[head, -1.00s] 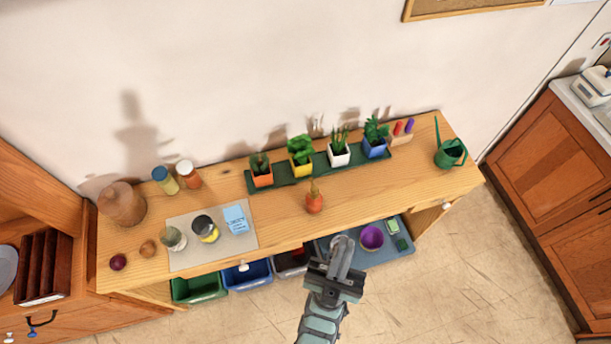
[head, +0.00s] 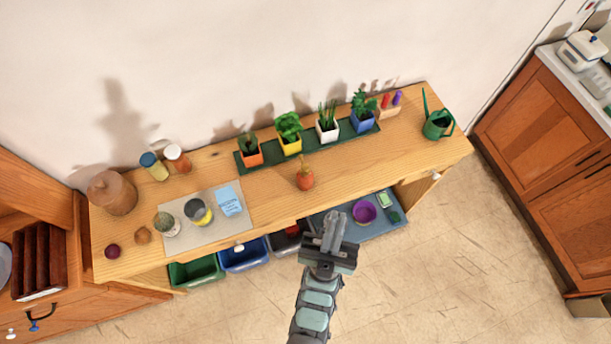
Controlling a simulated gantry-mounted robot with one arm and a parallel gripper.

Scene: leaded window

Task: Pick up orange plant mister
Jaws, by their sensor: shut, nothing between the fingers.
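The orange plant mister (head: 305,179) stands upright on the wooden bench (head: 345,175), near its middle, just in front of the green tray of potted plants. It is small and round-bodied with a thin top. My gripper (head: 334,222) is in front of the bench's front edge, below and a little right of the mister in the picture. Its fingers are together and empty, and it is apart from the mister. Nothing hides the mister.
A green tray (head: 243,166) with several potted plants runs behind the mister. A green watering can (head: 437,125) stands at the right end. Coloured bins and a purple bowl (head: 364,212) sit below. Bench right of the mister is clear.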

